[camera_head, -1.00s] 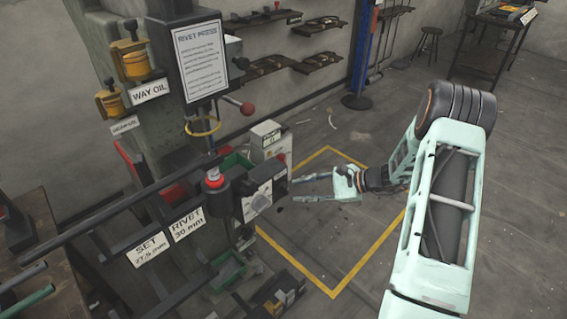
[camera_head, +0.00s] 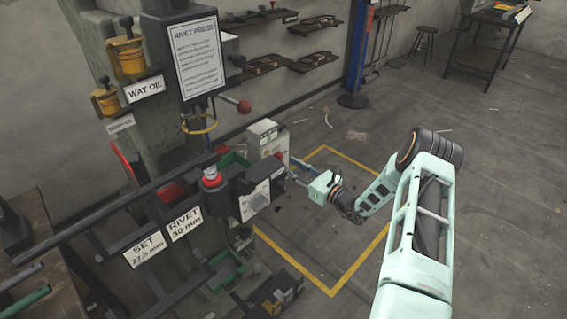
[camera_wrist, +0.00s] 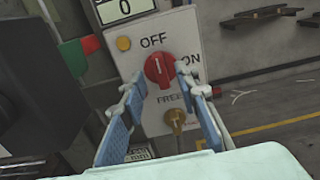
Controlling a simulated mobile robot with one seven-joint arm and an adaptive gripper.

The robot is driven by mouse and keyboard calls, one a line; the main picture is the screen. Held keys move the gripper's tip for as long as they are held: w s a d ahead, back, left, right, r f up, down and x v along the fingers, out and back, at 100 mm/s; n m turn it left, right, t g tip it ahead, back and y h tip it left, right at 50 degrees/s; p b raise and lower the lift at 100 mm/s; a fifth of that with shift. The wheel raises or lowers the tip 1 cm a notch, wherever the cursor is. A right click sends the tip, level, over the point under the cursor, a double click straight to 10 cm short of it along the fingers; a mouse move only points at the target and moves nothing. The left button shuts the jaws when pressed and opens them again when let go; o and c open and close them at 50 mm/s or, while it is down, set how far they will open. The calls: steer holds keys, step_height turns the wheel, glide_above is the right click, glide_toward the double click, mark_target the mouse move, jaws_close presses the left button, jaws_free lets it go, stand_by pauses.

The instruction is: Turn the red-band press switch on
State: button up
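A red rotary switch (camera_wrist: 158,70) sits on a pale control panel (camera_wrist: 198,45) in the wrist view. OFF is printed above it and ON to its right; its handle stands roughly upright, toward OFF. My gripper (camera_wrist: 160,77) is open, with one blue-padded finger at the knob's lower left and the other at its right. I cannot tell whether either finger touches the knob. In the head view my gripper (camera_head: 294,171) points left at the white control box (camera_head: 264,135) on the press (camera_head: 163,105). No red band can be made out for certain.
A yellow-brown knob (camera_wrist: 175,117) sits below the switch, near the right finger. A dark block (camera_wrist: 30,85) fills the left of the wrist view. A red-ball lever (camera_head: 244,107) juts out above the control box. The floor to the right is open.

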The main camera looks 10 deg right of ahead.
steer(key=x, duration=0.3)
steer(key=shift+w+a, duration=0.15)
steer(key=shift+w, duration=0.15)
jaws_close()
